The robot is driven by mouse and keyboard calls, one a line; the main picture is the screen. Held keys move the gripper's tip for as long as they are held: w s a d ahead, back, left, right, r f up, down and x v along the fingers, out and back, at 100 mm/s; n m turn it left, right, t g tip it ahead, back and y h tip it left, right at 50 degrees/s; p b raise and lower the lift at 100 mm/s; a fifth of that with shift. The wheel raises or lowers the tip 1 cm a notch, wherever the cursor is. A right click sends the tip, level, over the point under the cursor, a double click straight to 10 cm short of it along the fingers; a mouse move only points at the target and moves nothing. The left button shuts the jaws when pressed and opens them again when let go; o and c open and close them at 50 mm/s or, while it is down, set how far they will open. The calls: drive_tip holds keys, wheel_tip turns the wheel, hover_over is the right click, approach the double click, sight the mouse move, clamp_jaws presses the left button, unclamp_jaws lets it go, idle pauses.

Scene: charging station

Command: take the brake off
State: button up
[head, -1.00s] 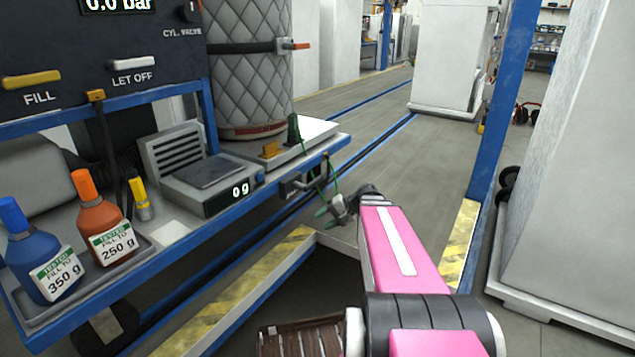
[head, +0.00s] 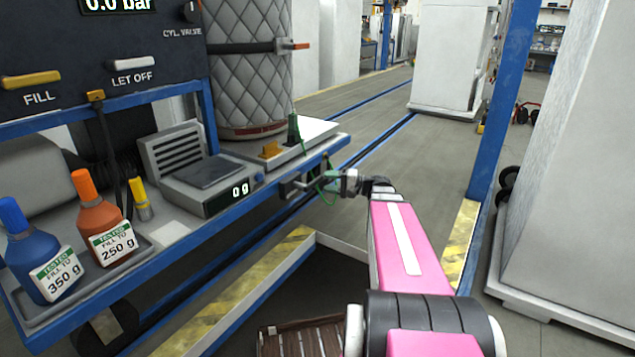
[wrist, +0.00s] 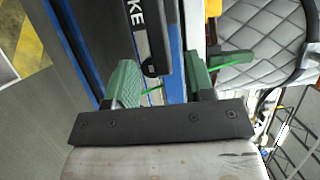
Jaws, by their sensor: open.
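The brake is a dark bar (wrist: 165,42) beside a black plate (wrist: 135,22) lettered "KE" in the wrist view; the rest of the word is cut off. In the head view, dark brake parts (head: 291,187) show under the cart's front right edge. My gripper (head: 324,182) is at that edge. Its green fingers are open in the wrist view (wrist: 160,66), one on each side of the bar's near end. I cannot tell whether either finger touches it.
The blue-framed cart (head: 235,203) carries a scale (head: 212,183), two bottles and a quilted cylinder (head: 250,85). A blue post (head: 505,90) stands at right.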

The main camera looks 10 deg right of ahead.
sight(320, 181)
drive_tip(key=shift+x, duration=2.35)
clamp_jaws()
